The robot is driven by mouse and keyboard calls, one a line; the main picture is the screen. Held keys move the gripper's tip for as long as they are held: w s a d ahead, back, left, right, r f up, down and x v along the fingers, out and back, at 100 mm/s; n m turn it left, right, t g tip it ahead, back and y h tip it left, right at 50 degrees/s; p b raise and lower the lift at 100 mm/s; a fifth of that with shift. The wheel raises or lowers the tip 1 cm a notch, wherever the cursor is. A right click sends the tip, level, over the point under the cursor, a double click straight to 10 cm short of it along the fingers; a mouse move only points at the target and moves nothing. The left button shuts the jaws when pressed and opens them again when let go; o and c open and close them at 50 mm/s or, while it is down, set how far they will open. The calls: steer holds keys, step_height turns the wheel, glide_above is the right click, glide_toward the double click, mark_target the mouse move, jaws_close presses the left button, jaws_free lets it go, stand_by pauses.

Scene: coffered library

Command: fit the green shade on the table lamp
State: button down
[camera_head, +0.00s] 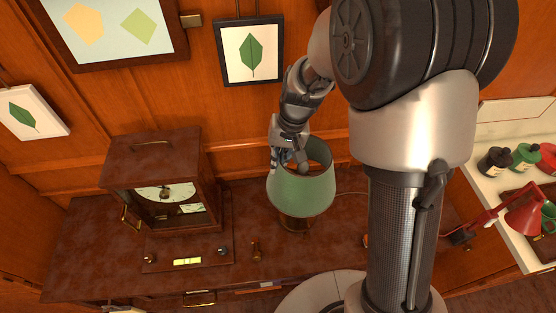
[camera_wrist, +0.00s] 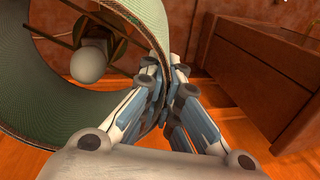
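The green shade (camera_head: 302,192) is around the top of the table lamp (camera_head: 294,223), wide end down, on the brown tabletop. My gripper (camera_head: 290,162) is at the left back of the shade's upper rim. In the wrist view my gripper's fingers (camera_wrist: 165,80) close on the wall of the shade (camera_wrist: 35,110) at its rim. Inside the shade the lamp's round white bulb (camera_wrist: 88,64) and a thin frame show, with the bulb off-centre in the opening. Whether the shade rests on the lamp's holder is hidden.
A wooden cabinet clock (camera_head: 165,190) stands left of the lamp on the table (camera_head: 95,275); its dark side fills the right of the wrist view (camera_wrist: 265,75). Small items lie in front of it. Framed pictures (camera_head: 250,52) hang behind. A red lamp (camera_head: 525,212) and bottles stand at right.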

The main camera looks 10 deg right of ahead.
steer(key=shift+f, duration=0.4)
steer(key=c, duration=1.7)
jaws_free()
steer(key=shift+r, duration=0.1)
steer(key=r, duration=0.4)
steer(key=d+r, duration=0.1)
steer(key=r, duration=0.2)
steer(key=d+r, duration=0.1)
steer(key=r, duration=0.3)
steer(key=shift+s+d+r, duration=0.15)
steer(key=shift+d+r, duration=0.05)
steer(key=shift+r, duration=0.15)
